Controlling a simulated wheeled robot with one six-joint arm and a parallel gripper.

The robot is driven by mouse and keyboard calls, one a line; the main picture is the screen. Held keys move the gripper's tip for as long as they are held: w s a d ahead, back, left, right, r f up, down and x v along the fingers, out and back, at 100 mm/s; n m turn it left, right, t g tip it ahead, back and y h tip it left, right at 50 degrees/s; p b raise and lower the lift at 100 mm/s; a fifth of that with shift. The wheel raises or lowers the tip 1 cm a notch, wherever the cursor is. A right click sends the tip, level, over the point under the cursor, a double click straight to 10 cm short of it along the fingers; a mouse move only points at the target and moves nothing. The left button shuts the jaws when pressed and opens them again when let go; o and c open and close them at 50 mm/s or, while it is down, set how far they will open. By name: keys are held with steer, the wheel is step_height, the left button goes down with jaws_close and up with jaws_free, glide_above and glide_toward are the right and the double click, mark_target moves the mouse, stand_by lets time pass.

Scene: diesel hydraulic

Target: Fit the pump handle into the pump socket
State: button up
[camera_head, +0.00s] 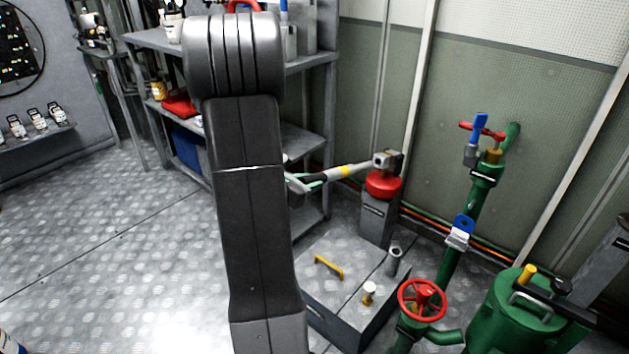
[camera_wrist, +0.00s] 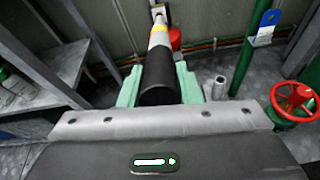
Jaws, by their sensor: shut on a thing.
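The pump handle (camera_head: 345,171) has a black grip, a yellow band and a pale metal rod. My gripper (camera_head: 307,183) is shut on its black grip. In the wrist view the handle (camera_wrist: 158,78) lies between the mint-green fingers of my gripper (camera_wrist: 159,88) and points away from me. The pump socket (camera_head: 386,159) is a metal block on top of the red pump head (camera_head: 383,185). The rod's far end meets the socket in the head view, roughly in line with it. I cannot tell whether it is inside or just in front. The red pump head is partly hidden in the wrist view (camera_wrist: 175,38).
The pump stands on a grey pedestal (camera_head: 377,221). Below is a metal-topped box (camera_head: 340,262) with a yellow handle. Green pipework with a red handwheel (camera_head: 422,299) stands right. A shelf rack (camera_head: 312,146) is on the left. My arm hides part of it.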

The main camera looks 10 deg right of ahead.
mark_target(320, 178)
steer(key=shift+a+f+b, duration=0.1)
steer(key=shift+b, duration=0.35)
steer(key=shift+b+x, duration=1.25)
steer(key=shift+x, duration=1.3)
steer(key=shift+b, duration=0.85)
